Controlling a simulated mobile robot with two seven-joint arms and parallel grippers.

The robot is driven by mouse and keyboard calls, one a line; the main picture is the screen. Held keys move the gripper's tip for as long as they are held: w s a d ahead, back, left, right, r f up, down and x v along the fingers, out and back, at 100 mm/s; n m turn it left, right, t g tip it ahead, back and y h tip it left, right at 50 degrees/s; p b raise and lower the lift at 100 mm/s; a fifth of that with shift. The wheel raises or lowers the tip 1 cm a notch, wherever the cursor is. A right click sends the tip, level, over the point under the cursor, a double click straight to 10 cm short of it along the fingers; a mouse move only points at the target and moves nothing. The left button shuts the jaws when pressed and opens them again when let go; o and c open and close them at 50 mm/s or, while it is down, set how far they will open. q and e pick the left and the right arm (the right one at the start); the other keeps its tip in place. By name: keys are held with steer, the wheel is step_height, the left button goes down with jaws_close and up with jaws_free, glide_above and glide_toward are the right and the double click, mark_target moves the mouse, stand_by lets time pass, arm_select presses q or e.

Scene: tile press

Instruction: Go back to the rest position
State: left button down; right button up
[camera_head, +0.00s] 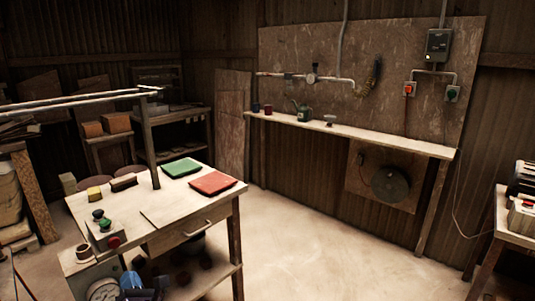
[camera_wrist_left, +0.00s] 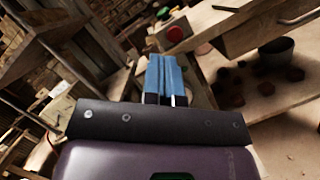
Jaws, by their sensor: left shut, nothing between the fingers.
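My left gripper (camera_head: 140,291) shows at the bottom edge of the head view, low in front of the wooden workbench (camera_head: 190,211). In the left wrist view its blue fingers (camera_wrist_left: 165,82) are together with nothing between them. It is apart from the bench, near the bench's near left corner. My right gripper does not show in either view.
On the bench are a green tile tray (camera_head: 182,167), a red tile tray (camera_head: 212,183) and a control box with a red button (camera_head: 115,242). A gauge (camera_head: 103,290) is below the bench's front left corner. Open floor (camera_head: 320,240) lies to the right.

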arm_select(q)
steer(key=s+d+f+n+g+h, duration=0.1)
steer(key=s+f+n+h, duration=0.3)
steer(key=s+n, duration=0.5)
steer(key=s+d+f+n+g+h+p, duration=0.1)
steer(key=s+f+n+h, duration=0.3)
steer(key=s+f+n, duration=0.4)
steer(key=s+d+f+n+g+h, duration=0.3)
steer(key=s+n, duration=0.7)
steer(key=n, duration=0.8)
step_height(320, 180, down, 3)
steer(key=shift+s+n+h, duration=0.3)
steer(key=shift+h, duration=0.8)
